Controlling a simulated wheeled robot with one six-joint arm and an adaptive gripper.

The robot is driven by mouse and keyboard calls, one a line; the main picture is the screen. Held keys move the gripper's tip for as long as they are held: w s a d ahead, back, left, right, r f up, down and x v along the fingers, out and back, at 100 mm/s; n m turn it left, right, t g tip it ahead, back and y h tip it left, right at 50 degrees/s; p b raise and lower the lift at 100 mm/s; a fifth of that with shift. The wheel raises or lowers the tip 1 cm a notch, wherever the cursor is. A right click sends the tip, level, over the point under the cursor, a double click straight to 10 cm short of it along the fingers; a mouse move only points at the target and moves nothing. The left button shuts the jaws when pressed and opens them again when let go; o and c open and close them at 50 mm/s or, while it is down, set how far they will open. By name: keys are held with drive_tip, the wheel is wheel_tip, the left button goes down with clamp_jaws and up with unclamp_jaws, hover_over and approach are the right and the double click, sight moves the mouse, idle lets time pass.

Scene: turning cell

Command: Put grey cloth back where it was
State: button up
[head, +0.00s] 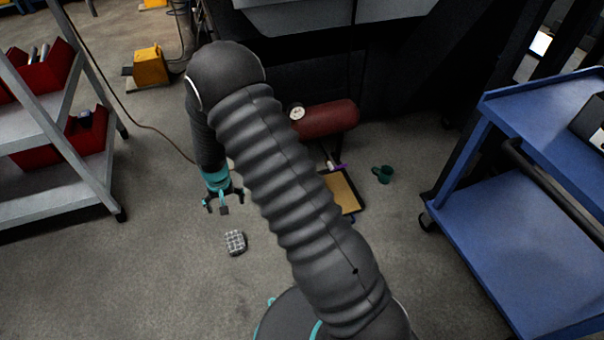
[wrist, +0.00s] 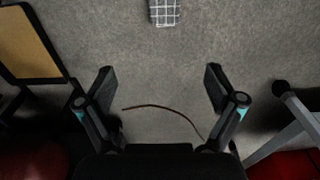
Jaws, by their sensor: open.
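The grey cloth (head: 235,242) is a small folded piece with a light checked pattern, lying on the concrete floor left of my base. It also shows in the wrist view (wrist: 164,12) at the top edge, partly cut off. My gripper (head: 221,207) points down, open and empty, above the floor and beyond the cloth in the head view. In the wrist view the open fingers (wrist: 160,88) have bare floor between them, and the cloth is apart from them.
A grey rack (head: 85,185) with red bins stands at left, a blue cart (head: 500,250) at right. A framed tan board (head: 342,190), a green mug (head: 383,174) and a red cylinder (head: 328,118) are on the right. A cable (head: 150,128) crosses the floor. Floor around the cloth is clear.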

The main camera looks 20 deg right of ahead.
drive_tip(key=s+d+r+t, duration=0.1)
drive_tip(key=s+d+r, duration=0.15)
drive_tip(key=r, duration=0.65)
drive_tip(key=s+d+r+t, duration=0.1)
drive_tip(key=s+d+r, duration=0.15)
drive_tip(key=r, duration=0.65)
drive_tip(key=s+d+r, duration=0.2)
drive_tip(key=d+r, duration=0.1)
drive_tip(key=r, duration=0.6)
drive_tip(key=s+d+r+t, duration=0.1)
drive_tip(key=s+d+r, duration=0.1)
drive_tip(key=s+r, duration=0.2)
drive_tip(key=s+d+r+t, duration=0.1)
drive_tip(key=s+r, duration=0.3)
drive_tip(key=s, duration=0.6)
drive_tip(key=s+d+r+t, duration=0.1)
drive_tip(key=s+d+r, duration=0.3)
drive_tip(key=s, duration=0.4)
drive_tip(key=shift+r, duration=0.3)
drive_tip(key=shift+r+p, duration=1)
drive_tip(key=shift+r, duration=0.1)
